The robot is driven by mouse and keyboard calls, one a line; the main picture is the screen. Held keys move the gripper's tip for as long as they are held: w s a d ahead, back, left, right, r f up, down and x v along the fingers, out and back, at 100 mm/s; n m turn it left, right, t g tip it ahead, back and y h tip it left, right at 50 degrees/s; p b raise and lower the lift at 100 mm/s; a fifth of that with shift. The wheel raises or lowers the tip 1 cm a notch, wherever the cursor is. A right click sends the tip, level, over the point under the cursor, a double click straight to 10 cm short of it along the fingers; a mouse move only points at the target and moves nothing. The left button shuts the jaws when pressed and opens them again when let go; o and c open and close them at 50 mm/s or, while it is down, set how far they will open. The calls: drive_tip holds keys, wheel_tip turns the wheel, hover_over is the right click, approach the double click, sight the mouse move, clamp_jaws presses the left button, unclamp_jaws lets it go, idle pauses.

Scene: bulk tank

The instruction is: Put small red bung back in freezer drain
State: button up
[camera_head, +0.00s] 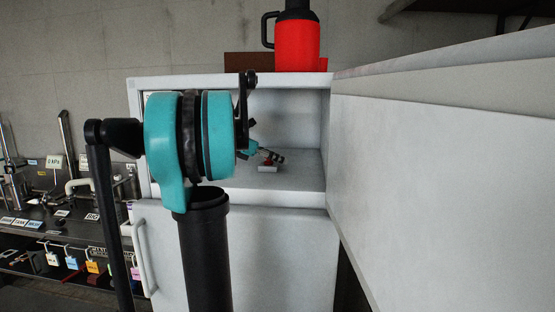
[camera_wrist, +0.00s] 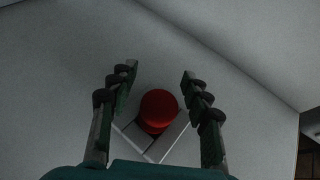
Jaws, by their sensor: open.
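The small red bung (camera_wrist: 158,106) shows in the wrist view as a round red top. It sits on or in a small pale angular piece (camera_wrist: 158,151) on the light grey floor of the freezer compartment. My gripper (camera_wrist: 160,72) is open, with one finger on each side of the bung and a gap on both sides. In the head view my gripper (camera_head: 273,156) is inside the open upper compartment of the white freezer (camera_head: 310,186), just above the pale piece (camera_head: 267,168). The bung is only a speck of red there. I cannot make out the drain hole.
A red jug (camera_head: 297,45) with a black handle stands on top of the freezer. A large pale panel (camera_head: 440,180) stands close on the right. A bench (camera_head: 50,210) with labelled items is at the left. The compartment floor around the pale piece looks clear.

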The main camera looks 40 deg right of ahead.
drive_tip(key=w+a, duration=0.1)
drive_tip(key=a, duration=0.3)
drive_tip(key=w+a, duration=0.1)
drive_tip(key=a, duration=0.3)
drive_tip(key=w+a, duration=0.1)
drive_tip(key=a, duration=0.3)
drive_tip(key=shift+w+r, duration=0.15)
drive_tip(key=shift+w, duration=0.25)
